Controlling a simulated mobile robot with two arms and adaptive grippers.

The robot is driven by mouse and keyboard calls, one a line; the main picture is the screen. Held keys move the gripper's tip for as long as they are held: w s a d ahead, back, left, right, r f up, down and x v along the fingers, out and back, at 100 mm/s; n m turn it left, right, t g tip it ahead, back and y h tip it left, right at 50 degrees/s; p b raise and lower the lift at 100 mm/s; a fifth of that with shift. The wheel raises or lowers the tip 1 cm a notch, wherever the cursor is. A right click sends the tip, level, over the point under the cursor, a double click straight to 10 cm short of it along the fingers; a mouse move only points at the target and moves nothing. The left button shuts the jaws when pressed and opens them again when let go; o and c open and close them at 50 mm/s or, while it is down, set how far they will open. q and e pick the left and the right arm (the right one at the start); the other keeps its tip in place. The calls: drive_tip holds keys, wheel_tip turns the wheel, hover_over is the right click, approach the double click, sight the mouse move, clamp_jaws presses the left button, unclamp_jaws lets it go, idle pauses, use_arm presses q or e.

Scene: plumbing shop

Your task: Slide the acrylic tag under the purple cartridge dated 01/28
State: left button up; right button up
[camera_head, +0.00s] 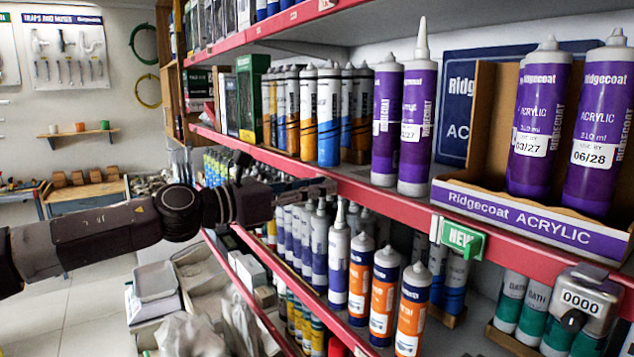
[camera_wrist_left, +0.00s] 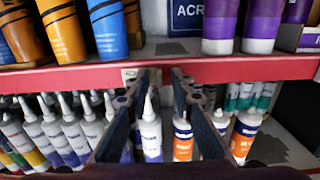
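Two purple Ridgecoat cartridges (camera_head: 386,150) (camera_head: 416,160) stand upright on the upper shelf; the dates on their white labels are partly hidden or too small to read. Two more purple cartridges stand in a box, one dated 03/27 (camera_head: 537,120), one 06/28 (camera_head: 597,125). No label clearly reads 01/28. A small pale tag (camera_wrist_left: 129,74) is on the red shelf edge in the left wrist view, by my left fingertips; its print is unreadable. My left gripper (camera_head: 328,186) is at that edge, its fingers (camera_wrist_left: 165,76) apart with nothing visible between them. My right gripper is not in view.
The box has a purple "Ridgecoat ACRYLIC" front (camera_head: 520,218). A green NEW sign (camera_head: 458,238) sticks out from the red edge (camera_head: 390,200). Orange and blue cartridges (camera_head: 328,115) stand left of the purple ones. The lower shelf holds several nozzle-tipped tubes (camera_head: 338,260). A counter reading 0000 (camera_head: 582,300) is at lower right.

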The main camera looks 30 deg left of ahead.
use_arm(q)
drive_tip(key=shift+s, duration=0.1)
drive_tip(key=shift+c, duration=1.1)
clamp_jaws()
